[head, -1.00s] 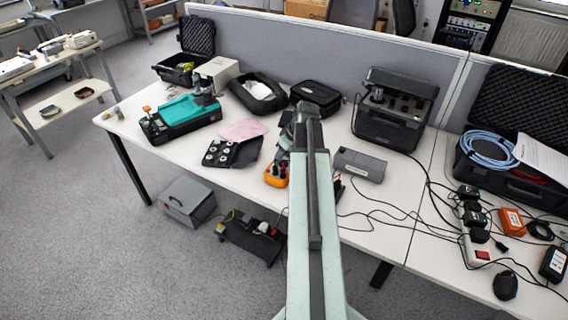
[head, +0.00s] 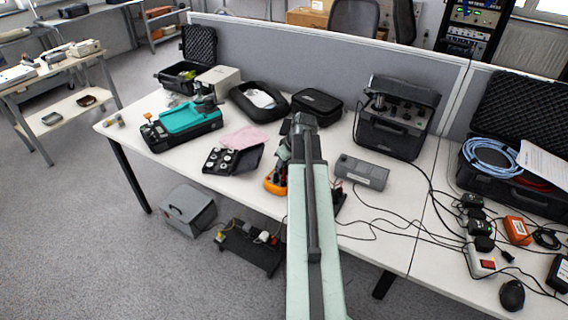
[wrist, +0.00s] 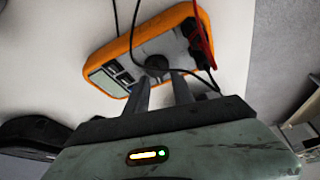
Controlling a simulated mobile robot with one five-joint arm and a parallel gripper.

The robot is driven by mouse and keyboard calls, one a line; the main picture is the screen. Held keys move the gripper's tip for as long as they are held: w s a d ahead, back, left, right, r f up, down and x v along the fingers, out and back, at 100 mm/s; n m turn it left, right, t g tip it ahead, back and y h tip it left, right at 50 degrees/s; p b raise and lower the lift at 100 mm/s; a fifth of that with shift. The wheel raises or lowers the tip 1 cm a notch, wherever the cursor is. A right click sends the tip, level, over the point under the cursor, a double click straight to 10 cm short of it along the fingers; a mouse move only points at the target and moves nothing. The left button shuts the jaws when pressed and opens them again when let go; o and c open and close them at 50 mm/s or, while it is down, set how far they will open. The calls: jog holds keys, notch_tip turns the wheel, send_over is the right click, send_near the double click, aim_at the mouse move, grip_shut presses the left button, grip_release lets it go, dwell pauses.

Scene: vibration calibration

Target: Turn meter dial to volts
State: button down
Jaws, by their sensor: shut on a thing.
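The orange and grey multimeter (wrist: 145,45) lies on the white table in the wrist view, with its display side toward the left and red and black leads at its right. Its round dark dial (wrist: 157,65) is in the middle of its face. My gripper (wrist: 162,78) reaches the dial with its two fingers, one on each side, and is shut on it. The dial's pointer setting cannot be read. In the head view the multimeter (head: 274,182) shows only as an orange edge; my arm hides most of it and the gripper.
A grey box (head: 362,171) lies right of my arm, and a black case with round parts (head: 232,160) lies left. A large dark instrument (head: 397,115) stands behind. Loose black cables (head: 375,228) cross the table at right, and a cable passes over the multimeter.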

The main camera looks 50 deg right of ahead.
jog(key=m+h, duration=0.1)
jog(key=m, duration=0.2)
jog(key=m+g+h, duration=0.1)
jog(key=m, duration=0.2)
jog(key=shift+s+m, duration=0.1)
jog(key=shift+m, duration=0.3)
jog(key=shift+h, duration=0.3)
jog(key=c, duration=1.1)
grip_release()
jog(key=shift+o, duration=0.2)
jog(key=shift+d, duration=0.1)
jog(key=p+v, duration=0.7)
jog(key=shift+r, duration=0.35)
jog(key=shift+s, duration=0.15)
